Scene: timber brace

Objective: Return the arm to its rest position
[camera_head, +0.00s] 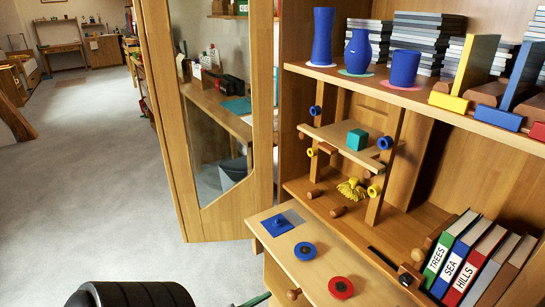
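Neither of my grippers shows in the head view, and no hand or fingers can be seen near the shelves. The timber cabinet (450,174) fills the right side. Inside it, a small shelf board (334,138) sits between two wooden uprights, with blue and yellow round knobs at their sides. A teal cube (357,139) rests on this board. A yellow tasselled thing (352,190) is below it. The board looks slightly tilted, but I cannot tell for sure.
A glass-panelled door (222,218) stands open at the left. Blue vases (322,36) and stacks stand on the top shelf. Books (449,254) lean at lower right. A pull-out surface (316,264) holds a blue disc (305,251) and a red disc (341,287). The grey floor (80,190) at left is clear.

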